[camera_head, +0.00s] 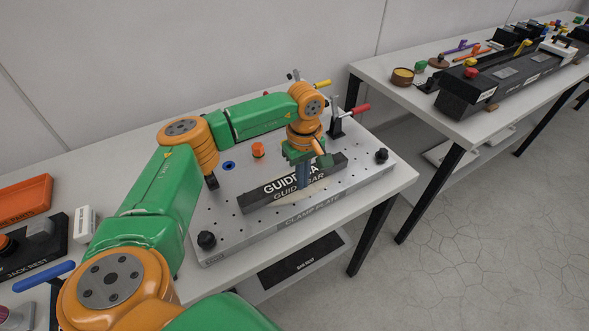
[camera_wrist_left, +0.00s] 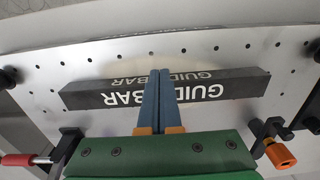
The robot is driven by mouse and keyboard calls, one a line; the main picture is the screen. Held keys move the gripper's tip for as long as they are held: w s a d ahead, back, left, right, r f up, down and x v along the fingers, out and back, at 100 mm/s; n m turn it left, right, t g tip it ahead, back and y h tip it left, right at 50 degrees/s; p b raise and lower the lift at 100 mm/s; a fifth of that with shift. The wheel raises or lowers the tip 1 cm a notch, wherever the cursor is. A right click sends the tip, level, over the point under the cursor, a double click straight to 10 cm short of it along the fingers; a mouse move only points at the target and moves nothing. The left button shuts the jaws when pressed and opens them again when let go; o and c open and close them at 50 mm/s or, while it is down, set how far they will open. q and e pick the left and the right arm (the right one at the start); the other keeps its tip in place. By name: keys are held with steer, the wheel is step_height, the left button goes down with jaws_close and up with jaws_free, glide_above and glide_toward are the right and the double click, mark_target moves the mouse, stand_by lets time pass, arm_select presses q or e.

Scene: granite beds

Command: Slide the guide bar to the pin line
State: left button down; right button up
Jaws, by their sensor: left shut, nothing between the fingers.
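The guide bar (camera_head: 265,192) is a dark bar with white lettering. It lies on the grey clamp plate (camera_head: 232,237), near the plate's front edge, and its middle is partly hidden by my gripper. It also shows in the left wrist view (camera_wrist_left: 240,86), lying across the plate with its ends visible. My left gripper (camera_head: 303,186) points down at the bar; its blue fingers (camera_wrist_left: 153,75) are together with nothing between them. In the wrist view they overlap the bar's middle; I cannot tell whether they touch it. Rows of small holes show in the plate; I cannot make out pins. My right gripper is not in view.
A toggle clamp with a red handle (camera_head: 360,108) stands at the plate's back right. Black knobs (camera_head: 207,240) sit at plate corners. An orange knob (camera_head: 258,150) stands behind the bar. An orange tray (camera_head: 25,196) lies at left. A second bench (camera_head: 430,110) stands at right.

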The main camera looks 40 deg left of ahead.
arm_select(q)
steer(key=shift+w+a, duration=0.25)
steer(key=shift+a, duration=0.15)
steer(key=shift+w+a+b, duration=0.25)
steer(key=shift+w+a, duration=0.2)
steer(key=shift+a, duration=0.65)
steer(key=shift+w+a+b, duration=0.3)
steer(key=shift+w+a, duration=0.1)
steer(key=shift+a, duration=0.65)
steer(key=shift+w+a+b, duration=0.25)
steer(key=shift+w+a, duration=0.2)
steer(key=shift+a, duration=0.65)
steer(key=shift+r, duration=0.1)
steer(key=shift+p, duration=0.35)
steer(key=shift+s+d, duration=0.15)
steer(key=shift+d, duration=0.1)
